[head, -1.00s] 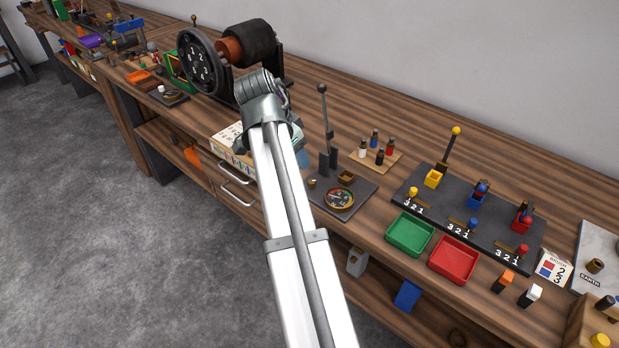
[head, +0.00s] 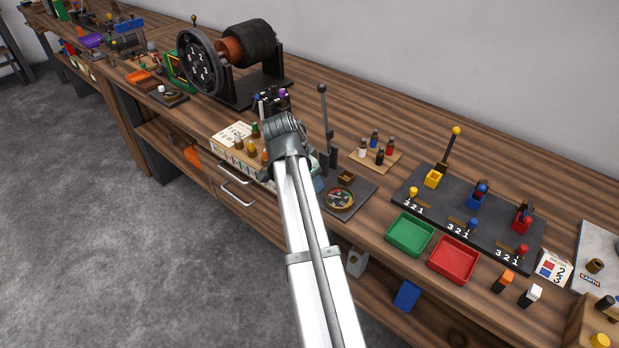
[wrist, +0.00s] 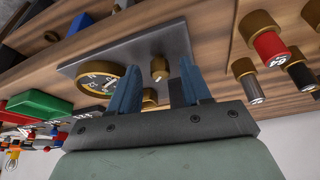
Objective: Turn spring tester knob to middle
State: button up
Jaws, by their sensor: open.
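The spring tester is a dark plate (head: 362,194) with a round brass-rimmed gauge (head: 340,198), a small brass cup (head: 346,177) and an upright lever (head: 325,125). In the wrist view the gauge (wrist: 105,80) lies left of my fingers. The small brass knob (wrist: 160,71) shows in the gap between the fingertips as seen there, with the plate behind it. I cannot tell its setting. My gripper (wrist: 160,65) is open with two blue fingers and holds nothing. In the head view my arm hides the knob and most of my gripper.
Several bottles stand on a wooden rack (head: 394,159) right of the lever. A white card (head: 232,133) and small bottles sit on a box to the left. A green tray (head: 410,235) and red tray (head: 453,260) lie to the right. A dynamo (head: 248,42) stands behind.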

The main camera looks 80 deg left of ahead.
jog(key=shift+c, duration=0.2)
grip_shut()
jog(key=shift+d+n, duration=0.1)
jog(key=shift+n, duration=0.3)
jog(key=n+g+y, duration=0.1)
jog(key=n, duration=0.2)
jog(key=shift+w+d+n, duration=0.1)
jog(key=shift+w+n, duration=0.05)
jog(key=shift+n, duration=0.15)
jog(key=shift+w+n+g+y, duration=0.1)
jog(key=shift+n+g+y, duration=0.25)
jog(key=shift+n, duration=0.75)
jog(key=shift+w+n+g+y, duration=0.15)
jog(key=shift+n+g, duration=0.4)
jog(key=shift+n, duration=0.55)
jog(key=shift+s, duration=0.1)
jog(key=shift+o, duration=0.2)
grip_release()
